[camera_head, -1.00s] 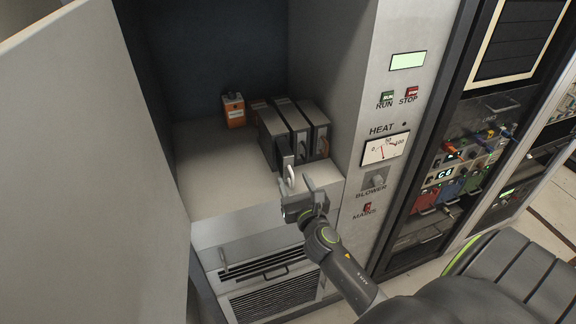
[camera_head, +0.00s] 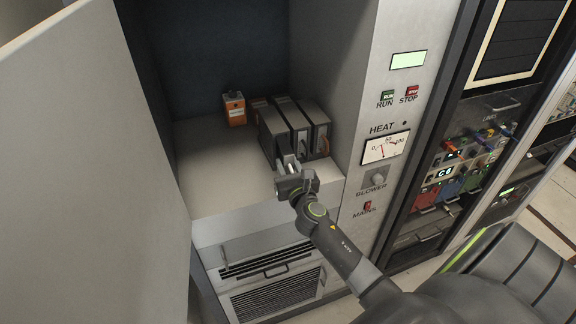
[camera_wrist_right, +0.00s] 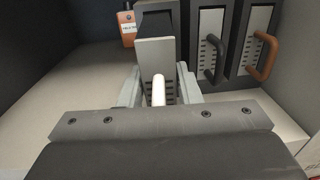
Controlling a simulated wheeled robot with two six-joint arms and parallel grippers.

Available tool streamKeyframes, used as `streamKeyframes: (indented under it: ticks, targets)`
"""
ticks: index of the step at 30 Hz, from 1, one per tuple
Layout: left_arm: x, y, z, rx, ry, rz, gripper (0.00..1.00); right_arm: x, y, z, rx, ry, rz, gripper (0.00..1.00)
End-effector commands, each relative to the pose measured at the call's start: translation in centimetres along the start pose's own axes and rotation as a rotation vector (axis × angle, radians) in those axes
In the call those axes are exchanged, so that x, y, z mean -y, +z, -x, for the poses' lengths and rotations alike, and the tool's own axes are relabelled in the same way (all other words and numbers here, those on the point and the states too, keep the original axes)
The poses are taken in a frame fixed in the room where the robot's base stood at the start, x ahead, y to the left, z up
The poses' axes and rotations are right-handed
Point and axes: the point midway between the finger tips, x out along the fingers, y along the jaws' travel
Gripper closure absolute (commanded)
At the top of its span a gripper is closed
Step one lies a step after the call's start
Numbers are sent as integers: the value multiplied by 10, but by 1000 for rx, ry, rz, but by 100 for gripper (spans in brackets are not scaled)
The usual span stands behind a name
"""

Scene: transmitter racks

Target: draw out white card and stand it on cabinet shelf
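The white card is the leftmost of three dark upright units in the cabinet; its pale front plate (camera_wrist_right: 155,54) and white handle (camera_wrist_right: 158,91) show in the right wrist view. The plate seems to stand further forward than its neighbours. My right gripper (camera_head: 290,169) is at the front of this card. In the wrist view its fingers are open, one on each side of the white handle, with gaps visible. The gripper hides most of the handle in the head view. The cabinet shelf (camera_head: 215,173) is bare left of the units. My left gripper is out of view.
The middle unit has a black handle (camera_wrist_right: 213,59) and the right unit an orange-brown handle (camera_wrist_right: 262,57), close beside my right finger. An orange box (camera_head: 234,109) stands at the back. The open door (camera_head: 95,160) and right cabinet wall bound the space.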

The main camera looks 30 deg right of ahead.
Motion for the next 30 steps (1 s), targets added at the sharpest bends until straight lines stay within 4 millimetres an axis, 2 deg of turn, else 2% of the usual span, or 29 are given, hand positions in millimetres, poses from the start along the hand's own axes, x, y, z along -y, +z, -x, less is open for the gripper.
streamKeyframes:
  ticks: [1,6,7,30]
  targets:
    - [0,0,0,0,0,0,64,0,0,0,0,0,0,76]
    - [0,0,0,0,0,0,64,0,0,0,0,0,0,98]
    - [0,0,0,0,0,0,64,0,0,0,0,0,0,100]
    - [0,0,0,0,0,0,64,1,0,20,-1,0,-1,100]
